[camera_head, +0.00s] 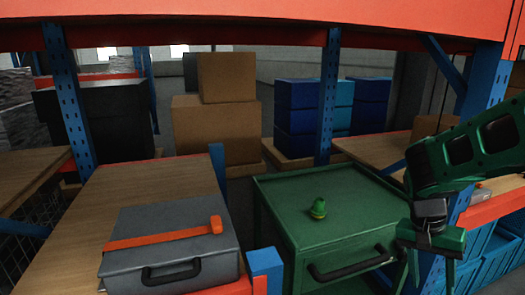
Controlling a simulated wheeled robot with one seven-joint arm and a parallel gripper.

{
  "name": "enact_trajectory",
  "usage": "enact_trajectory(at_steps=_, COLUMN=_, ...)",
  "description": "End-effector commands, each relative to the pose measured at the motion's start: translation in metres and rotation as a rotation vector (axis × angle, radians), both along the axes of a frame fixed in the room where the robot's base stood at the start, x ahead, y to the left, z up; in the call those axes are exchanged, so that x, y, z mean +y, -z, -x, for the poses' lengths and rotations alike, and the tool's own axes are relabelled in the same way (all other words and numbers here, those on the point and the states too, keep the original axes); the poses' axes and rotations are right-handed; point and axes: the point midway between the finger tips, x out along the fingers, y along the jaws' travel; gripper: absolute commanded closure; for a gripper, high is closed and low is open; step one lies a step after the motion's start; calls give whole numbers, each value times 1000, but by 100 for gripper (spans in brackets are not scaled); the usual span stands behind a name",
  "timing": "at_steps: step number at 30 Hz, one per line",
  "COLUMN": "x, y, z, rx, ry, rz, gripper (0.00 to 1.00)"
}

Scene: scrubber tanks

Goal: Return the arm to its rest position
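My gripper (432,268) is at the lower right of the head view, on the end of my green arm. It points down in front of the right edge of the green cabinet. Its two fingers are spread apart, with nothing visible between them; the tips run close to the bottom edge of the picture. My arm reaches in from the right edge.
A green cabinet (275,200) with a black handle stands in the centre, a small green knob-like object (318,208) on its top. Blue rack posts (328,95) stand around.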

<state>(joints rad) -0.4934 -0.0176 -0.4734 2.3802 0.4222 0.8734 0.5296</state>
Motion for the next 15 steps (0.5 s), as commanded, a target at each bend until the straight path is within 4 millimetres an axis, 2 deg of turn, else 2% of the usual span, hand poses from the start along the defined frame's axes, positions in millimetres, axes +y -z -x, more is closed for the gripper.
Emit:
enact_trajectory(at_steps=6, x=-18, y=-18, z=48, rx=-9, ry=-55, rz=-141, gripper=52)
enact_trajectory(at_steps=15, x=-24, y=-40, z=111, rx=-67, ry=-172, rz=-260, gripper=52)
